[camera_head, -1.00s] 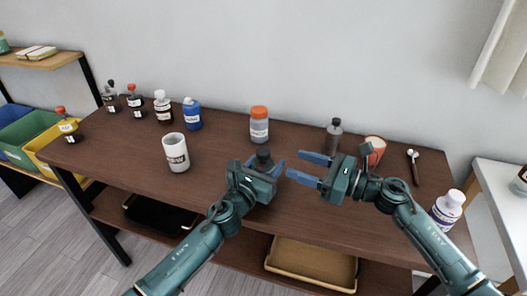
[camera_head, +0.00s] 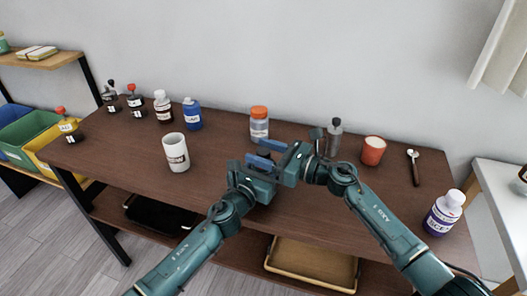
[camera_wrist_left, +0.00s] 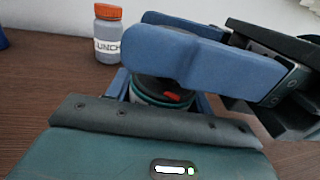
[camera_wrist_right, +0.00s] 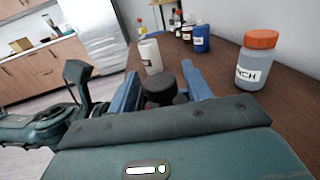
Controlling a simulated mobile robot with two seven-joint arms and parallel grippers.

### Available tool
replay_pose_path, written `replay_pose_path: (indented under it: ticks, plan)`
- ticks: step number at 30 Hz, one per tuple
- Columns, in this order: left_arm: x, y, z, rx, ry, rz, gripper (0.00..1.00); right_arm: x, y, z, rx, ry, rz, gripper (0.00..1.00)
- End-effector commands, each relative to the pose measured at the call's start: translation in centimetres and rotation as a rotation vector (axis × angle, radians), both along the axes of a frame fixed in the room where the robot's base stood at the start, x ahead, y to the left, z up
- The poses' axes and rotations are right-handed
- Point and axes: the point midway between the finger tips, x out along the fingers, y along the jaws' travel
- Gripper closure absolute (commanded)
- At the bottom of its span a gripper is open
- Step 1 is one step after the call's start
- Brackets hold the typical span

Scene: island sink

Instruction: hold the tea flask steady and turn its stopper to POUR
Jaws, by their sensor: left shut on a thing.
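The tea flask (camera_wrist_left: 148,98) stands on the table, a teal body with a dark stopper (camera_wrist_right: 158,88) that has a red mark on top in the left wrist view. My left gripper (camera_wrist_left: 163,102) is shut on the flask's body from the near side. My right gripper (camera_wrist_right: 160,84) is at stopper height, its blue fingers on either side of the stopper with gaps visible, so it is open. In the head view the right gripper (camera_head: 264,152) hides the flask. The stopper's lettering cannot be read.
An orange-capped jar (camera_head: 259,124) stands just behind the grippers. A white mug (camera_head: 175,152) is to the left, with several bottles beyond it.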

Motion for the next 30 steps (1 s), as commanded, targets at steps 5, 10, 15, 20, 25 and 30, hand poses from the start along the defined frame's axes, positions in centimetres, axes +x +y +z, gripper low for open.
replay_pose_path:
  ticks: [5,10,15,20,25,30]
  plan:
    - [-0.02,0.01,-0.07,0.0,0.001,0.0,0.74,-0.01,-0.03,0.0,0.0,0.0,0.0,0.66]
    - [-0.02,0.01,-0.07,0.0,0.001,0.0,0.74,-0.02,-0.04,-0.01,0.0,0.0,0.0,0.79]
    - [-0.01,0.02,-0.07,0.0,0.001,0.0,0.74,-0.01,-0.05,-0.02,0.0,0.0,0.0,0.91]
    - [-0.01,0.02,-0.07,0.0,0.001,0.0,0.74,-0.04,0.0,-0.1,-0.005,0.001,-0.031,0.91]
    - [-0.02,0.0,-0.07,0.002,0.0,0.0,0.74,0.03,-0.04,-0.13,-0.012,0.002,-0.14,0.91]
    - [-0.05,-0.04,-0.06,0.004,-0.001,-0.002,0.74,0.13,-0.08,-0.26,-0.019,0.004,-0.225,0.91]
